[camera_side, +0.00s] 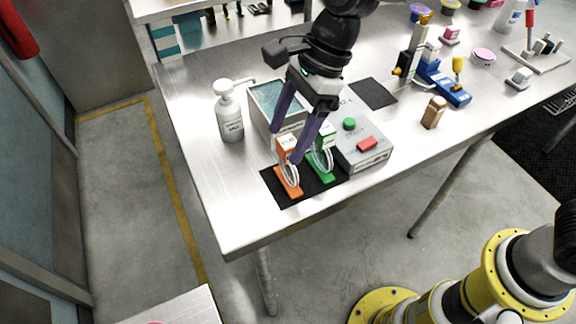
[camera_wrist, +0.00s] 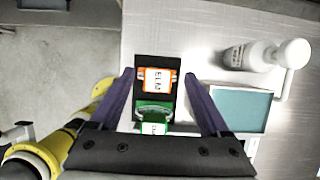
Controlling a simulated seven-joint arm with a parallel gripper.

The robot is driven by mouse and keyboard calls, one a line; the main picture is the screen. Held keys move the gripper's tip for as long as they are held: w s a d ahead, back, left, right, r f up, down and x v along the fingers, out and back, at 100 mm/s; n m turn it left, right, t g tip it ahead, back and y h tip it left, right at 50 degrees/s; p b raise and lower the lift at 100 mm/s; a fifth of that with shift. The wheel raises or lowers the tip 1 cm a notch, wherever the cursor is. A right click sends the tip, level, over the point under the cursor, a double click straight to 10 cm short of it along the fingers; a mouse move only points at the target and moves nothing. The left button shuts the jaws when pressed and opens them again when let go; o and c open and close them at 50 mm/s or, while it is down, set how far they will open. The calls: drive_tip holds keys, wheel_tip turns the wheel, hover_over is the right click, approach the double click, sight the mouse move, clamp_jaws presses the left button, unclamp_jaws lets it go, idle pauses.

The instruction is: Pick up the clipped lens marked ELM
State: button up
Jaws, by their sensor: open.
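The orange clipped lens (camera_side: 288,182) stands on a black mat (camera_side: 271,183) near the table's front edge. In the wrist view its white label (camera_wrist: 158,80) reads ELM, seen from above. A green clipped lens (camera_side: 322,168) stands beside it on the same mat, and shows nearer my gripper's base in the wrist view (camera_wrist: 155,108). My gripper (camera_side: 284,148) points down with its purple fingers open and empty. The fingers spread to either side of the orange clip's upper part in the side view; I cannot tell the exact height gap.
A grey box (camera_side: 372,152) with green and red buttons stands right of the mat. A water-filled tray (camera_side: 270,96) and a white pump bottle (camera_side: 229,115) stand behind it. A second black mat (camera_side: 374,93) lies empty farther back.

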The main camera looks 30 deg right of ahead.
sight(281, 158)
drive_tip(key=shift+d+x, duration=0.15)
drive_tip(key=shift+x, duration=1.2)
drive_tip(key=shift+d+x, duration=0.1)
drive_tip(key=shift+x, duration=1.25)
drive_tip(key=shift+s, duration=0.15)
clamp_jaws()
